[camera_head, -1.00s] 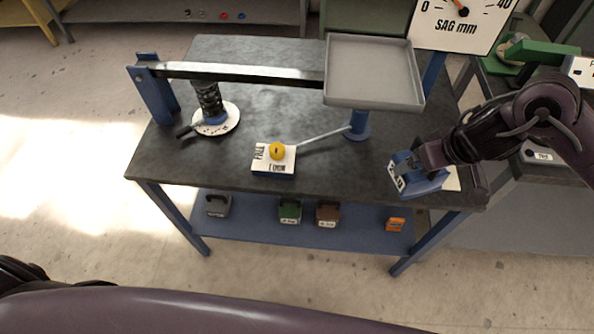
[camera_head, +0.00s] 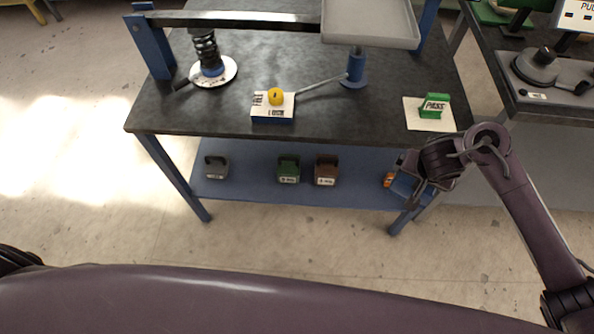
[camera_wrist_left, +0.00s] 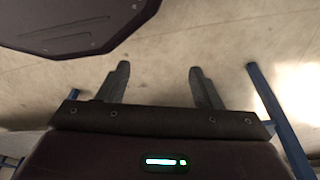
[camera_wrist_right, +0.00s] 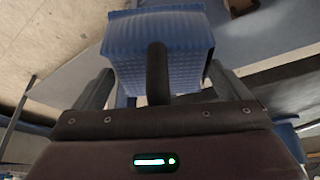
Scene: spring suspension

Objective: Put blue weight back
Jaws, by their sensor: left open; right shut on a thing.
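The blue weight (camera_wrist_right: 185,60) is a ribbed blue block with a dark handle, held between the fingers of my right gripper (camera_wrist_right: 155,85) in the right wrist view. In the head view the right gripper (camera_head: 418,178) and the blue weight (camera_head: 408,186) are in front of the right end of the lower blue shelf (camera_head: 255,195), below the tabletop's height. Whether the weight touches the shelf cannot be told. My left gripper (camera_wrist_left: 160,85) is open and empty over bare floor in the left wrist view.
On the shelf stand a grey weight (camera_head: 216,168), a green weight (camera_head: 288,170), a brown weight (camera_head: 326,171) and an orange block (camera_head: 389,180), partly hidden by the gripper. A green PASS block (camera_head: 434,106) stands on the tabletop (camera_head: 200,115) above. A table leg (camera_head: 405,218) is close by.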

